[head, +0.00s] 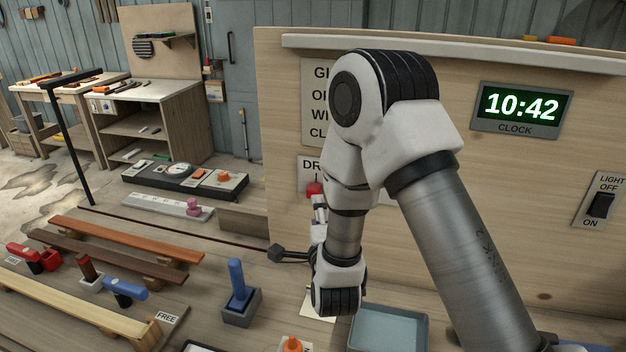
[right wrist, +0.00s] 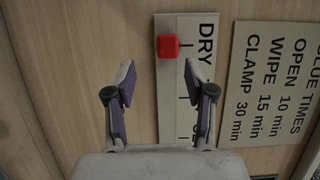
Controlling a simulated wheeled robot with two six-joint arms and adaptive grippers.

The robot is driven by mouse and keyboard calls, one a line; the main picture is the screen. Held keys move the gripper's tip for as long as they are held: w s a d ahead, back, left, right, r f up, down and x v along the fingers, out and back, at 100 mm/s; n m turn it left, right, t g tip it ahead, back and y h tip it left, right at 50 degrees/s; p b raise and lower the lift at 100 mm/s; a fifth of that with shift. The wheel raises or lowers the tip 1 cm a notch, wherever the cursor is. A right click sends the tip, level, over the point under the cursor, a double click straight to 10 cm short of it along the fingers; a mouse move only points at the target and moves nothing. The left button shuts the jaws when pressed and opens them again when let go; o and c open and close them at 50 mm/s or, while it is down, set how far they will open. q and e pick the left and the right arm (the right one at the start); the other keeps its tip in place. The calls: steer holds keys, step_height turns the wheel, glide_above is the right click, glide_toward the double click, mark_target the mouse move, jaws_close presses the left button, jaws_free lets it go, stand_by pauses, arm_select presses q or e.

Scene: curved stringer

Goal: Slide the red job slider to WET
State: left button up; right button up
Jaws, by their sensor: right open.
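The red job slider (head: 314,189) shows small on the upright board, just under its DRY label (head: 308,165), partly behind my arm. In the right wrist view the red square knob (right wrist: 168,46) sits at the DRY end of a pale plate (right wrist: 190,30) with tick marks. The lettering at the plate's other end is mostly hidden by my gripper, and I cannot read WET there. My right gripper (right wrist: 168,78) is open and empty, its two fingers apart on either side of the plate. The knob lies just beyond the fingertips, between their lines. My left gripper is out of view.
A glue times sign (right wrist: 268,85) is beside the slider plate. A clock (head: 520,108) and a light switch (head: 601,203) are on the board to the right. Below are a teal tray (head: 390,328), a blue-handled tool in a holder (head: 237,280) and wooden strips (head: 120,238).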

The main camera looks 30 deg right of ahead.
mark_target(314, 192)
steer(key=w+p, duration=0.1)
steer(key=w+d+r, duration=0.1)
steer(key=w+r+p, duration=0.1)
steer(key=shift+w+d+p, duration=0.1)
steer(key=shift+d+p, duration=0.15)
steer(key=shift+p, duration=0.05)
steer(key=shift+w+d+f, duration=0.35)
steer(key=shift+w+d, duration=0.05)
steer(key=shift+w, duration=0.25)
steer(key=shift+w+d+f, duration=0.3)
steer(key=shift+w+d, duration=0.05)
steer(key=shift+w, duration=0.25)
steer(key=shift+w+d+f, duration=0.1)
steer(key=shift+w, duration=0.1)
steer(key=shift+s+a+r, duration=0.2)
steer(key=shift+s, duration=0.05)
steer(key=shift+c, duration=0.7)
steer(key=shift+s+a+r, duration=0.1)
steer(key=c, duration=0.5)
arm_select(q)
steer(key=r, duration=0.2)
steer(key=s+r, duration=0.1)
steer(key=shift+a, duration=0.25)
arm_select(e)
jaws_close()
